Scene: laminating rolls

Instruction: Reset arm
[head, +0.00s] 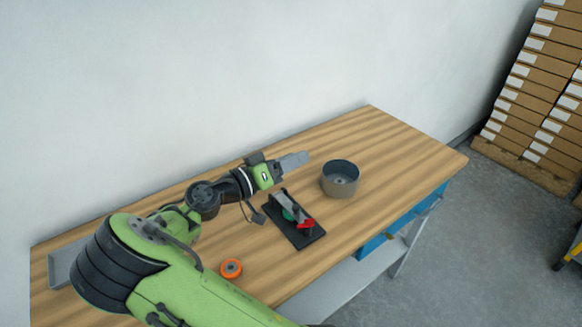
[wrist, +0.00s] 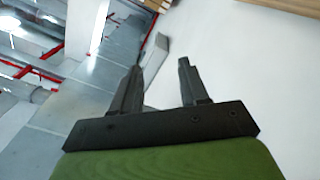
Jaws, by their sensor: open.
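My green and black arm reaches over the wooden workbench (head: 385,135) from the lower left of the head view. My gripper (head: 300,158) is above the bench and points to the right. In the wrist view my gripper (wrist: 165,72) has its two dark fingers apart, with nothing between them. Beyond the fingers, the wrist view shows a pale wall and a ceiling area with red pipes.
A grey round container (head: 341,180) stands right of my gripper. A black-based device (head: 298,228) with green and red parts lies below it. An orange roll (head: 231,268) is near the front. A grey tray (head: 56,268) is partly hidden at left. The bench's right end is clear.

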